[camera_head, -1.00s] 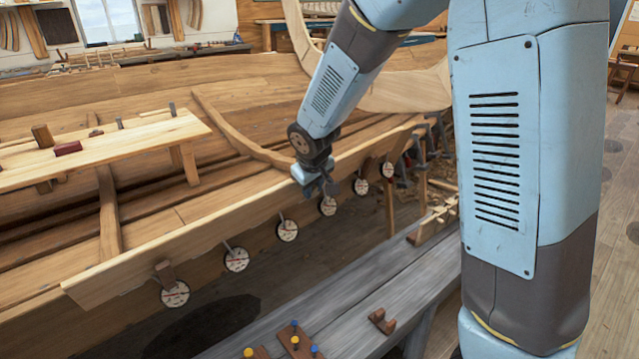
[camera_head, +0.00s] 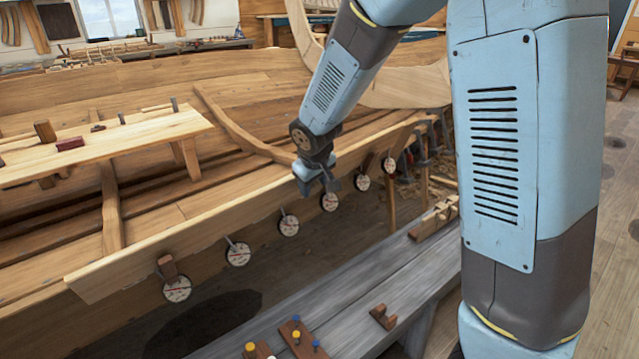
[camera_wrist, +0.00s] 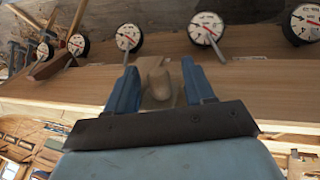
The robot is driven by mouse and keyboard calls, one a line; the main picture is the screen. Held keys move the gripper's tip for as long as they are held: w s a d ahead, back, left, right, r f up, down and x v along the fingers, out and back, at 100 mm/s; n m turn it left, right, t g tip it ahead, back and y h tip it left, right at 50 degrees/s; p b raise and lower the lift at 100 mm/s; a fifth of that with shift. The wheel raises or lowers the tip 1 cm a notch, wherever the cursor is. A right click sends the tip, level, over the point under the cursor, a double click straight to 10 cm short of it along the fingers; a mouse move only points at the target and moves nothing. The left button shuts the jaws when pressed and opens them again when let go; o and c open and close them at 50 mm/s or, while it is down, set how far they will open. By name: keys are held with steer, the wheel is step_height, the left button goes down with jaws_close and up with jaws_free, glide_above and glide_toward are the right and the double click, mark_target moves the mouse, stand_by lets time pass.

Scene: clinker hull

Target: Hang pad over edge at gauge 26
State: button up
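My gripper (camera_head: 328,186) is at the upper edge of the hull's top plank (camera_head: 215,212), close to the middle gauges. In the wrist view my blue fingers (camera_wrist: 160,85) stand on either side of a pale tan wooden pad (camera_wrist: 157,82) and appear closed on it. The head view hides this pad. Round white gauges hang in a row below the plank, among them one (camera_head: 329,201) just under my gripper and one (camera_head: 288,225) to its left. Their numbers are too small to read. A brown pad (camera_head: 167,267) hangs by the leftmost gauge (camera_head: 177,289).
A grey bench (camera_head: 340,298) runs in front of the hull, bearing a brown wooden piece (camera_head: 383,316) and blocks with coloured pegs (camera_head: 296,338). A plank (camera_head: 105,146) with tools lies across the hull. Open floor lies between bench and hull.

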steer(key=shift+r, duration=0.15)
steer(key=v, duration=1.3)
steer(key=shift+s+d+r, duration=0.1)
steer(key=shift+s+r, duration=0.05)
steer(key=shift+r, duration=0.05)
steer(key=s+d+r+m, duration=0.2)
steer(key=s+d, duration=0.5)
steer(key=s+d+r+m, duration=0.2)
steer(key=s+d+m, duration=0.1)
steer(key=s+d, duration=0.4)
steer(key=s+d+r+m, duration=0.2)
steer(key=s+d, duration=0.5)
steer(key=shift+s+r, duration=0.1)
steer(key=shift+r, duration=0.2)
